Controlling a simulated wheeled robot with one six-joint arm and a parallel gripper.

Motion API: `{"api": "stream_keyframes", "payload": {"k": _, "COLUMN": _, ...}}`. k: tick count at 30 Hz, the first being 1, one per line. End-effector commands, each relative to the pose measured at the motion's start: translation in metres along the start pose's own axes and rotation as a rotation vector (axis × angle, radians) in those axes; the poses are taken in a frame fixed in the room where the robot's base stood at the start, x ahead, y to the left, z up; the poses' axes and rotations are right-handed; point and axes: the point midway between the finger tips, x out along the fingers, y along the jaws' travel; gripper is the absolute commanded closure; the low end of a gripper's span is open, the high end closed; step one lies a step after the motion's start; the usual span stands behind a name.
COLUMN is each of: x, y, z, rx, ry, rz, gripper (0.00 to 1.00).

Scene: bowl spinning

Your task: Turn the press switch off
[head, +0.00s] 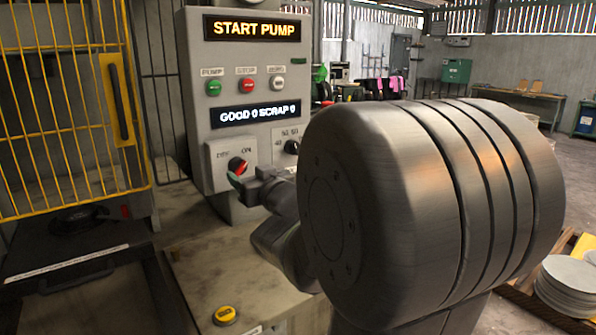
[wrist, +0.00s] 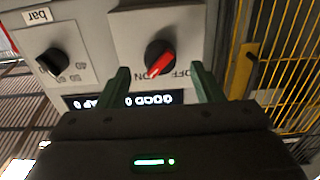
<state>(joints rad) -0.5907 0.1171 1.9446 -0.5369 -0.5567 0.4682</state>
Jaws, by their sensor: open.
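The press switch (head: 239,165) is a black rotary knob with a red pointer, on a grey plate marked OFF and ON on the control panel. Its red pointer slants toward ON. In the wrist view, which is upside down, the switch (wrist: 161,58) sits between my two green fingers, and the pointer is beside the ON label. My gripper (wrist: 159,70) is open and empty, with a finger on each side of the knob. In the head view, my gripper (head: 237,179) is just below and in front of the knob. I cannot tell whether a finger touches it.
A black dial (head: 291,147) is right of the switch. Above are green, red and white buttons (head: 246,86) and a START PUMP display (head: 252,28). A yellow cage door (head: 60,110) is at left. A yellow button (head: 225,315) is on the bench below.

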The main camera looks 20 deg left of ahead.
Motion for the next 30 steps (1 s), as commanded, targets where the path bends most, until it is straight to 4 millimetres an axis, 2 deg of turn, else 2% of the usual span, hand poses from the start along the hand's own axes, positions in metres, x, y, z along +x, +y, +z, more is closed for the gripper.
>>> {"api": "stream_keyframes", "payload": {"k": 3, "x": 0.019, "y": -0.001, "z": 0.000, "rx": 0.001, "ry": -0.001, "rz": -0.001, "gripper": 0.40}}
{"api": "stream_keyframes", "payload": {"k": 7, "x": 0.031, "y": 0.000, "z": 0.000, "rx": 0.000, "ry": 0.000, "rz": 0.000, "gripper": 0.40}}
{"api": "stream_keyframes", "payload": {"k": 19, "x": 0.038, "y": 0.000, "z": 0.000, "rx": 0.000, "ry": 0.000, "rz": 0.001, "gripper": 0.40}}
{"api": "stream_keyframes", "payload": {"k": 20, "x": 0.038, "y": 0.000, "z": 0.000, "rx": 0.000, "ry": 0.000, "rz": 0.001, "gripper": 0.44}}
{"api": "stream_keyframes", "payload": {"k": 26, "x": 0.037, "y": 0.000, "z": 0.000, "rx": 0.000, "ry": 0.000, "rz": 0.001, "gripper": 0.83}}
{"api": "stream_keyframes", "payload": {"k": 30, "x": 0.037, "y": 0.000, "z": 0.000, "rx": -0.002, "ry": 0.000, "rz": 0.001, "gripper": 0.84}}
